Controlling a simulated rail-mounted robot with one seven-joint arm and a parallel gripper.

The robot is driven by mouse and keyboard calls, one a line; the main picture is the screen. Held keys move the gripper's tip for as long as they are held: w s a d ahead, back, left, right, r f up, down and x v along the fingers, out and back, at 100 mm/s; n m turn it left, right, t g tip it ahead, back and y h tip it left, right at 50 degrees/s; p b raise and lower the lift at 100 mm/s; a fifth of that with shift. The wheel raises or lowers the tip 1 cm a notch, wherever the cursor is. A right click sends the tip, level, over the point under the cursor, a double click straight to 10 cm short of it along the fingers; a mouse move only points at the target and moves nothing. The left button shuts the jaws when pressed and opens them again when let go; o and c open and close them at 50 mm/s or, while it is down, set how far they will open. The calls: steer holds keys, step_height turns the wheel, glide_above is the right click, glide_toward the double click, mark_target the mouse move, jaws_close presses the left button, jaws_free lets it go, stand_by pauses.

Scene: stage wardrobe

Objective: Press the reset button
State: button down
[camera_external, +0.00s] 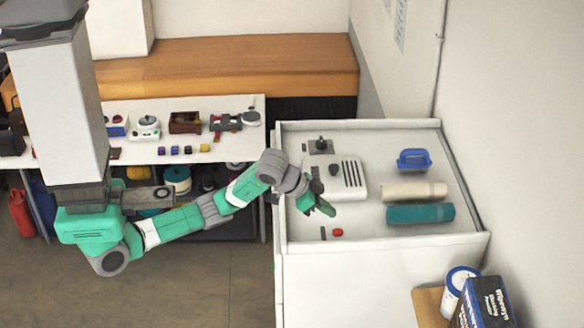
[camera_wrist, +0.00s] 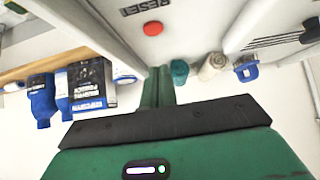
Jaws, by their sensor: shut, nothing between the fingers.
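The reset button is a small red round button (camera_external: 337,232) near the front edge of the white cabinet top (camera_external: 300,215). A small dark label (camera_external: 323,233) lies to its left. In the wrist view the red button (camera_wrist: 153,28) shows above my fingertips, and the label beside it (camera_wrist: 138,7) reads RESET. My gripper (camera_external: 327,208) is over the cabinet top, a little behind and left of the button, with its green fingers shut and empty. The fingertips in the wrist view (camera_wrist: 160,72) appear apart from the button.
A white box with a dark knob and slots (camera_external: 348,178) stands behind my gripper. A teal roll (camera_external: 421,213), a cream roll (camera_external: 414,191) and a blue-handled item (camera_external: 414,159) lie to the right. A raised rim (camera_external: 390,243) edges the cabinet top.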

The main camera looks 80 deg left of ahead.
mark_target(335, 232)
steer(key=f, duration=0.1)
steer(key=w+f, duration=0.1)
steer(key=f, duration=0.2)
steer(key=shift+w+p, duration=0.25)
steer(key=shift+p, duration=0.1)
steer(key=shift+d+f, duration=0.1)
steer(key=shift+f, duration=0.7)
steer(key=shift+f, duration=0.7)
steer(key=shift+w+f, duration=0.15)
steer(key=shift+f, duration=0.2)
step_height(335, 232, up, 6)
steer(key=p, duration=0.4)
steer(key=shift+r+p, duration=0.15)
steer(key=shift+p, duration=0.15)
steer(key=b+v, duration=0.3)
steer(key=v, duration=0.6)
steer(key=shift+s, duration=0.4)
